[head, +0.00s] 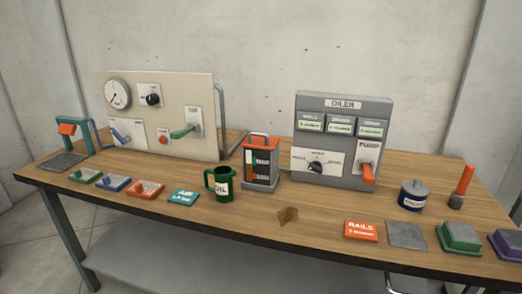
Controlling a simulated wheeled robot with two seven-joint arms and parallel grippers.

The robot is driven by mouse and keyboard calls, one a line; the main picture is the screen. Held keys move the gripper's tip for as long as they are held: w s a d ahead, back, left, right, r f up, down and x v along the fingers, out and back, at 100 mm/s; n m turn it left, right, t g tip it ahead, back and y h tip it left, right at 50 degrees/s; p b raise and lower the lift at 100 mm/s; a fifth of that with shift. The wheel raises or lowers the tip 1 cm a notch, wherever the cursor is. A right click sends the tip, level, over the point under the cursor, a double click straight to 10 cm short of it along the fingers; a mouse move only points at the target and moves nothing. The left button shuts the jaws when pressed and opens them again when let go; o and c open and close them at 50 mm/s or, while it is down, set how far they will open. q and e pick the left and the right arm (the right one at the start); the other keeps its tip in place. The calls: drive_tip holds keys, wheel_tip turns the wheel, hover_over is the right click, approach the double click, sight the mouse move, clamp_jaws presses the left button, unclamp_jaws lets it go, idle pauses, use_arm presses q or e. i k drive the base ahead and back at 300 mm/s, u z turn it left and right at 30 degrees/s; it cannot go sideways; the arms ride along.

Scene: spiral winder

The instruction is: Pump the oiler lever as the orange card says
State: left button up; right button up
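The grey oiler box (343,104) stands upright on the bench, right of centre. Its orange-handled pump lever (367,174) sits at the lower right under the word PUMP and points down toward the front. A black selector knob (316,167) sits on a white plate at its lower left. Three small display windows (341,125) run along the top, their text too small to read surely. The orange card (361,230) lies flat near the front edge and reads RAILS, with a smaller line I cannot read. Neither gripper is in the head view.
A cream panel (160,88) with a gauge and levers stands at the left. A green oil jug (219,184), a caged indicator (262,165), a dark canister (413,195) and an orange-handled tool (463,184) stand on the wooden bench (330,207). Several coloured blocks lie along the front.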

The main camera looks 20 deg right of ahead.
sight(369, 177)
drive_tip(key=z, duration=1.25)
drive_tip(key=k, duration=0.55)
drive_tip(key=u, duration=0.25)
drive_tip(key=i, duration=0.4)
drive_tip(key=u, duration=0.2)
